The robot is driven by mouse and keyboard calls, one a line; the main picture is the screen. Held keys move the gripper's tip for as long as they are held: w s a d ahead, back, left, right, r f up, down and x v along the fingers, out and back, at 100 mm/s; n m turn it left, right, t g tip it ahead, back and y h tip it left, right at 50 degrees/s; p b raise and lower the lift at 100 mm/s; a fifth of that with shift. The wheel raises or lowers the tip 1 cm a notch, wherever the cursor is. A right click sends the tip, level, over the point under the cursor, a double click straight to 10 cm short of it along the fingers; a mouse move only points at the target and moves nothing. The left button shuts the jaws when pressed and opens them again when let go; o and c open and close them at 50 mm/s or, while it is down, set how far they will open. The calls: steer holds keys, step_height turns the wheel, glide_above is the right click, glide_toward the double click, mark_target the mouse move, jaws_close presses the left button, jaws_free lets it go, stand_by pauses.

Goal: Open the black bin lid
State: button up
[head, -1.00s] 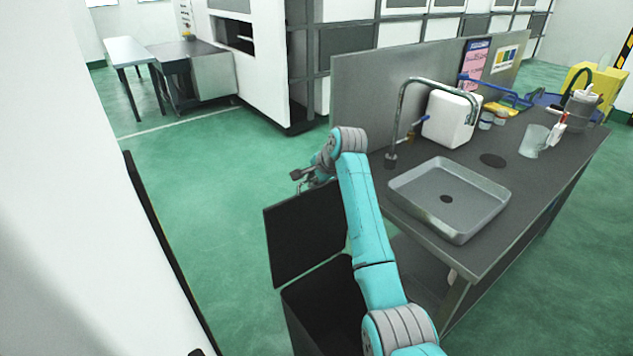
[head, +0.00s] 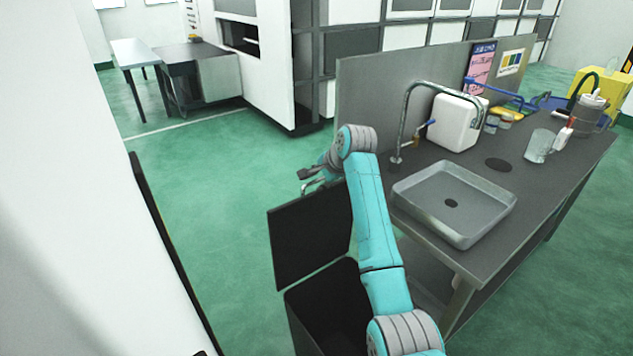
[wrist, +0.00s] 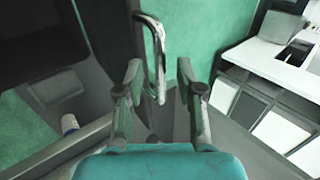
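The black bin (head: 322,300) stands at the left end of the sink bench. Its lid (head: 308,240) is raised, standing steeply up from the bin, and the dark inside of the bin shows below it. A bent metal handle (wrist: 157,60) is on the lid and shows between and beyond my fingers in the wrist view. My gripper (wrist: 159,82) is open, its two fingers apart, with the handle in the gap between them. I cannot tell whether a finger touches it. In the head view my gripper (head: 312,177) is at the lid's upper edge, partly hidden by my wrist.
The bench holds a sink (head: 455,203), a tap (head: 405,115), a white canister (head: 457,122) and a clear jug (head: 539,147). It stands close to the right of the bin. A white wall (head: 75,200) is at left. Green floor behind the bin is clear.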

steer(key=v, duration=1)
